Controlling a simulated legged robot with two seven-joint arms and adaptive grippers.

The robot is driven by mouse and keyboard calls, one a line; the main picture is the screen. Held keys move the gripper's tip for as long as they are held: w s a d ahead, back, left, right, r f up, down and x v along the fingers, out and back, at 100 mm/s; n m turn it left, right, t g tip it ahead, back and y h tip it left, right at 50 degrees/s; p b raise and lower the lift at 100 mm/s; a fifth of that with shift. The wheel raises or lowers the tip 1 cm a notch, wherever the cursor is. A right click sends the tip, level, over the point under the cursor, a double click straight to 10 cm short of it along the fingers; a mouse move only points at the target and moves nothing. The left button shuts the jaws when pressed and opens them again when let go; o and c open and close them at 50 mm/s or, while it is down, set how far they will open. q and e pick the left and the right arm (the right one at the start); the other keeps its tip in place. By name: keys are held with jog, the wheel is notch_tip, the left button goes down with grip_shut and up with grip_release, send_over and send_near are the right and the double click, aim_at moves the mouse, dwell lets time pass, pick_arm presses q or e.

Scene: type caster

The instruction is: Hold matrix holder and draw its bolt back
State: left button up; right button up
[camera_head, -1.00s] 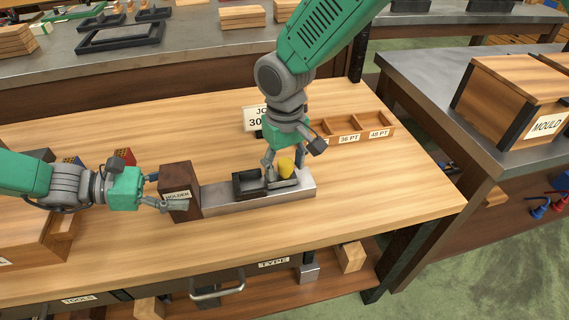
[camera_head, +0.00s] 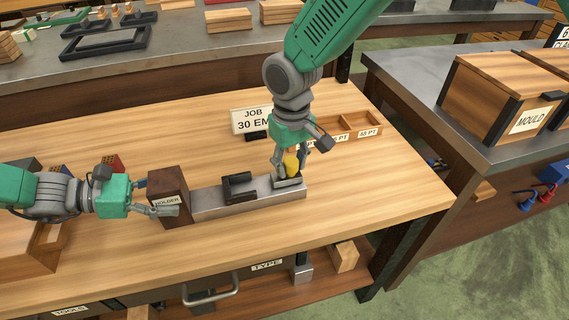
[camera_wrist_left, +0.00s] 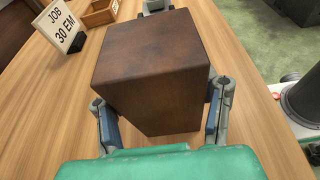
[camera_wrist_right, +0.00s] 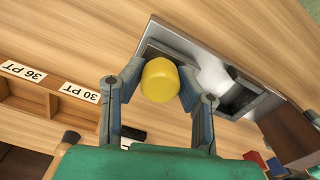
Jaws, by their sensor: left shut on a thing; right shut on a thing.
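The bolt's yellow knob (camera_head: 291,165) stands on a grey slide near the bar's right end. My right gripper (camera_head: 290,168) is shut on this knob, which also shows in the right wrist view (camera_wrist_right: 160,80). A black frame (camera_head: 238,187) sits mid-bar, with a gap between it and the slide.
A JOB 30 EM sign (camera_head: 252,121) and a wooden compartment tray (camera_head: 360,123) with point-size labels stand behind the bar. A wooden case (camera_head: 45,245) is at far left. The bench right of the bar is clear. A MOULD box (camera_head: 510,105) stands on another table.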

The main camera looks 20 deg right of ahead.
aim_at(290, 160)
jog(key=o, duration=1.1)
jog(key=shift+r, duration=0.1)
notch_tip(290, 160, up, 12)
jog(key=shift+a+f, duration=0.1)
